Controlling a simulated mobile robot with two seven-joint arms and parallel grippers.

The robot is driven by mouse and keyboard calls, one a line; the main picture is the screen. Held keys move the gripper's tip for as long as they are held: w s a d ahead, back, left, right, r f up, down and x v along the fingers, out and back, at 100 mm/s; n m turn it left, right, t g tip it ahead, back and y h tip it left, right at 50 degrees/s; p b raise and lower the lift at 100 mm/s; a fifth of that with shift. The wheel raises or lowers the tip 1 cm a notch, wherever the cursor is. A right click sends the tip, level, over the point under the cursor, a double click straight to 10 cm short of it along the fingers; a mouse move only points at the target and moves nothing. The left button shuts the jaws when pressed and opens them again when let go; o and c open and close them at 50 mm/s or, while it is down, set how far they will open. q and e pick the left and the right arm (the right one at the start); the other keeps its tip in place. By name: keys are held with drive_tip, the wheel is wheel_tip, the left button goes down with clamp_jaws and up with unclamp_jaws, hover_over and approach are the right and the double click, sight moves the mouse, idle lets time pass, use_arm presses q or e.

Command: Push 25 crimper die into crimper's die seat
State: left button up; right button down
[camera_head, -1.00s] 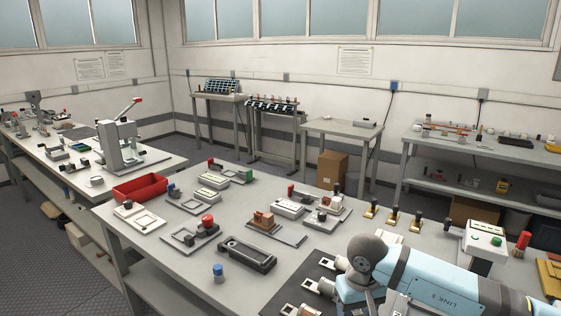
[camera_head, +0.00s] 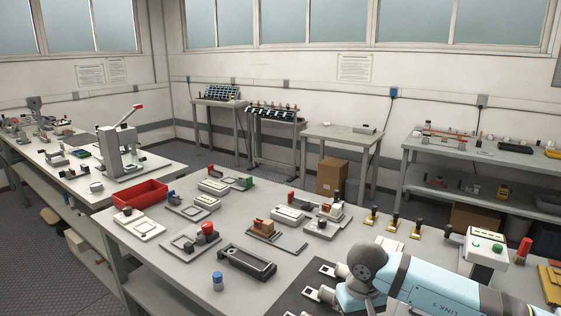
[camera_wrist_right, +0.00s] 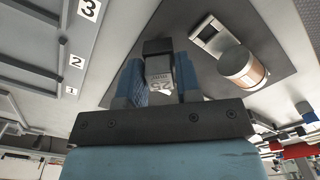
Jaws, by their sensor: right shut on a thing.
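The 25 crimper die (camera_wrist_right: 160,84) is a small grey metal block marked "25" in the right wrist view. My right gripper (camera_wrist_right: 159,88) has its two blue fingers shut on the die's sides. A dark block (camera_wrist_right: 158,47) shows just beyond the die; I cannot tell whether it belongs to the die or the crimper. I cannot make out the crimper's die seat. In the head view, my light-blue right arm comes in at the lower right and its gripper is out of sight. My left gripper is not in view.
In the right wrist view, a copper-banded cylinder (camera_wrist_right: 243,68) and a metal plate (camera_wrist_right: 208,36) lie on a dark mat (camera_wrist_right: 180,17), and a strip is numbered 1 to 3.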

drive_tip(key=shift+r, duration=0.2)
drive_tip(key=shift+r+p, duration=0.7)
drive_tip(key=shift+r, duration=1.65)
